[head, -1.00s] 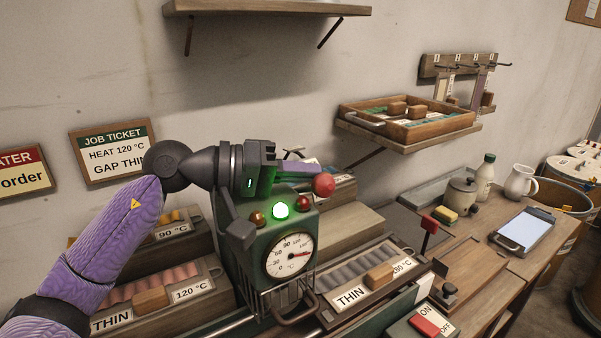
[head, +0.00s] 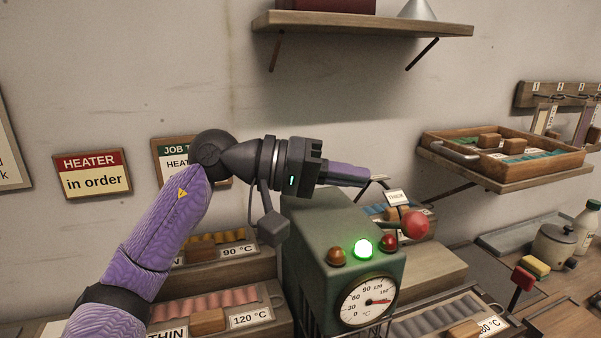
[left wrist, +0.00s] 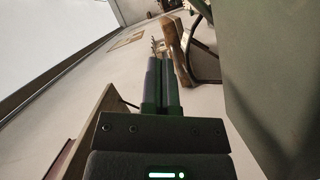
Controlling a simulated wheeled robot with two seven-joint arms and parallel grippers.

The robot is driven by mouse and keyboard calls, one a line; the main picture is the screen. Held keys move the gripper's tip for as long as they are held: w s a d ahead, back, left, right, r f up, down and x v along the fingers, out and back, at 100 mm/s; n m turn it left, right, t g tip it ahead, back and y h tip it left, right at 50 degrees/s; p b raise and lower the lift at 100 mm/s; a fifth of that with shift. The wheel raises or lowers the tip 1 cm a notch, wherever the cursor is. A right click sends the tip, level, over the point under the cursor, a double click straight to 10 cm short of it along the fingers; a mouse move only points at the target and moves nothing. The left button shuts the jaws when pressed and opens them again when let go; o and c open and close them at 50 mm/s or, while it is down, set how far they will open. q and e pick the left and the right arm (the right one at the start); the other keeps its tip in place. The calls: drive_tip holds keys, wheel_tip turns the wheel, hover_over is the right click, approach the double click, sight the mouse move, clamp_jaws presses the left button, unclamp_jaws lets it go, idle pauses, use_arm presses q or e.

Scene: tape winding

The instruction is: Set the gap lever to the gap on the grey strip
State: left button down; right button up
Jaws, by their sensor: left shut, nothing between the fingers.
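A red ball knob (head: 415,225), which looks like the gap lever's, sits at the right of the green machine (head: 318,240); its rod is mostly hidden. My left gripper (head: 368,178) is shut and empty, pointing right above the machine, with its tips up and left of the knob, apart from it. Its closed fingers (left wrist: 160,75) also show in the left wrist view. A tray with a grey ribbed strip (head: 440,315) lies right of the machine, cut by the bottom edge. The job ticket (head: 176,152) is mostly behind my left arm. My right gripper is out of view.
Trays with an orange strip (head: 215,240) and a pink strip (head: 200,303) stand left of the machine. A green lamp (head: 362,248) is lit above the dial (head: 367,301). A red-topped lever (head: 523,279) stands at the right. Shelves hang above.

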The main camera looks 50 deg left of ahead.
use_arm(q)
drive_tip(key=v, duration=0.6)
drive_tip(key=shift+w+f, duration=0.1)
drive_tip(key=r+g+p, duration=0.1)
drive_tip(key=w+a+r+m+g+h+p, duration=0.1)
drive_tip(key=shift+a+g, duration=0.25)
drive_tip(key=shift+g, duration=0.05)
drive_tip(key=shift+w+a+m+g+h+p, duration=0.1)
drive_tip(key=shift+a+m+g+h+p, duration=0.55)
drive_tip(key=shift+g+p, duration=0.15)
drive_tip(key=p, duration=0.2)
hover_over(385, 224)
drive_tip(key=s+a, duration=0.1)
drive_tip(key=a, duration=0.2)
wheel_tip(385, 224, down, 2)
drive_tip(key=shift+f, duration=0.25)
drive_tip(key=d, duration=0.1)
drive_tip(key=d+f, duration=0.1)
drive_tip(key=shift+s+d+f+b, duration=0.15)
drive_tip(key=shift+d+f+b, duration=0.15)
drive_tip(key=shift+s+d+f, duration=0.2)
drive_tip(key=shift+d+f, duration=0.05)
drive_tip(key=shift+d, duration=0.35)
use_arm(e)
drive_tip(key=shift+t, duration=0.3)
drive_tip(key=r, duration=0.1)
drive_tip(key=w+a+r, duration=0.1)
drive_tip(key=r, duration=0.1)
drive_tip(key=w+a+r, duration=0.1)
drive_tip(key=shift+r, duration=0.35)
